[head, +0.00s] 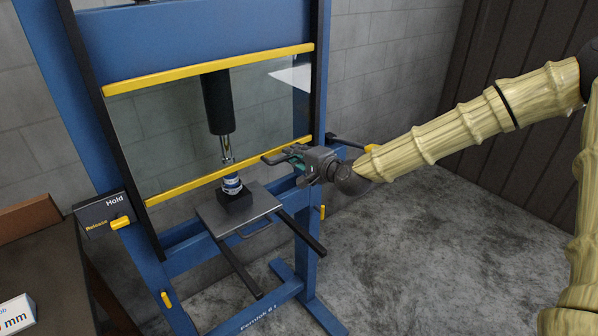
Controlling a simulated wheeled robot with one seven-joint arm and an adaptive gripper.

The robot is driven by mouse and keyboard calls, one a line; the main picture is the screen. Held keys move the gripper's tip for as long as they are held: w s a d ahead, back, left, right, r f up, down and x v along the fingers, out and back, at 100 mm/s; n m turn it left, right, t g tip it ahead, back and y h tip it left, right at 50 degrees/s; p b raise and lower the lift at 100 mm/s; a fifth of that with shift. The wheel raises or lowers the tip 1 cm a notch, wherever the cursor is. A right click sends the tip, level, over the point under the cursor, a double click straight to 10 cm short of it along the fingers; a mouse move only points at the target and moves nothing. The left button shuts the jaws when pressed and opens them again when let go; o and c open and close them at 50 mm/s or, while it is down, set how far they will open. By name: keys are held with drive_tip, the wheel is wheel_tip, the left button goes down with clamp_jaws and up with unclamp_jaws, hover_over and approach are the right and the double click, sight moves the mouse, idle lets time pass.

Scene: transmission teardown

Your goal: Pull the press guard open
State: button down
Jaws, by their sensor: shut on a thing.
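The press guard is a clear panel with a yellow upper bar (215,68) and a yellow lower bar (195,186), set in the blue press frame (190,38). It stands in front of the black press ram (217,100). My gripper (282,156) is at the right part of the lower bar, shut on the guard there. The gripper body hides part of the bar, so the exact finger contact is hard to see. The guard's lower bar sits above the press table plate (262,203).
A blue and white part (232,184) stands on a black block (235,201) under the ram. Two dark rails (300,232) stick out from the plate. A Hold/Release plate (102,216) is at left, beside a dark bench (45,262). Open floor (430,260) lies at right.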

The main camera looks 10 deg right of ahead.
wheel_tip(320, 180, up, 6)
drive_tip(key=shift+f+p, duration=0.15)
drive_tip(key=shift+p, duration=0.4)
drive_tip(key=c, duration=1.5)
unclamp_jaws()
drive_tip(key=v, duration=1.2)
drive_tip(key=shift+f, duration=0.1)
